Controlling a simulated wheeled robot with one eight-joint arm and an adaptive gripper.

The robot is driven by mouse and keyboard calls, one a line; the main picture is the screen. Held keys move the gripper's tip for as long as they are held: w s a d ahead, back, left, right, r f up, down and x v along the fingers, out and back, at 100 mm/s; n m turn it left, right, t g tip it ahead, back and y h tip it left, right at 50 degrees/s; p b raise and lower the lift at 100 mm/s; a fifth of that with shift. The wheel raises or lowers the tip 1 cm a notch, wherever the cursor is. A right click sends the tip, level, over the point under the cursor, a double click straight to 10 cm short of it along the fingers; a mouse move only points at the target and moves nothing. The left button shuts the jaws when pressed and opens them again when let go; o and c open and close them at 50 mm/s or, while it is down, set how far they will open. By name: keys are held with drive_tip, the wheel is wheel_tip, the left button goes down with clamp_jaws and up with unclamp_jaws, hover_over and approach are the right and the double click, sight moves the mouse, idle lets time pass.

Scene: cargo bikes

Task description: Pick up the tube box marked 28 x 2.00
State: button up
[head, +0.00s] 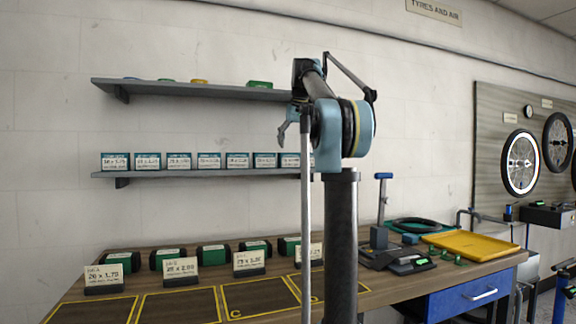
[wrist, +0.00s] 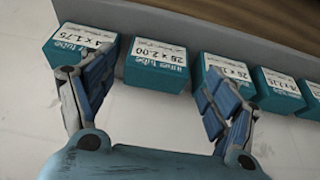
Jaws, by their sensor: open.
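The tube box marked 28 x 2.00 (wrist: 157,66) is teal with a white label and shows in the wrist view at upper middle, between my fingers as seen in the picture. My gripper (wrist: 160,62) is open, a finger to each side of that box, with nothing visibly held. Whether the fingers touch the box cannot be told. In the head view my gripper (head: 284,132) is partly hidden by my arm, near the right end of the row of teal boxes. Which box there is the 28 x 2.00 is too small to tell.
Similar teal boxes stand close on both sides: one marked with 1.75 (wrist: 78,50) at left and another (wrist: 227,80) at right. They stand on a grey shelf (head: 205,174), with a higher shelf (head: 190,90) above. A wooden bench (head: 400,284) with label stands and dark boxes lies below.

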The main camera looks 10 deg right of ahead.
sight(289, 160)
drive_tip(key=shift+w+a+f, duration=0.2)
drive_tip(key=shift+w+f, duration=0.85)
drive_tip(key=shift+f, duration=0.15)
drive_tip(key=shift+w+a+f, duration=0.15)
drive_tip(key=shift+w+f, duration=0.85)
drive_tip(key=shift+f, duration=0.15)
drive_tip(key=c, duration=0.8)
